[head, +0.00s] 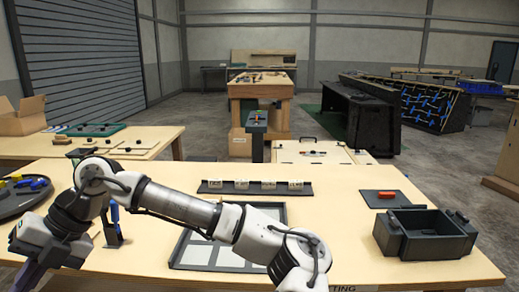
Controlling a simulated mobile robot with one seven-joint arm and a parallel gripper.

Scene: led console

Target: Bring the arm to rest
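My arm crosses the lower left and middle of the head view above the wooden table (345,225). Its white and grey links run from a bent joint at the left to another joint at the bottom centre. Both ends run down toward the bottom edge of the picture. No gripper fingers can be made out, so I cannot see whether the gripper is open or holds anything. The arm hides part of a dark-framed panel with light squares (197,250).
A dark open box (425,248) and a dark pad with a red piece (386,195) are at the right. A black rail with several labelled pieces (215,187) lies behind the arm. A dark round tray (12,208) and an upright blue-handled item (115,213) are at left.

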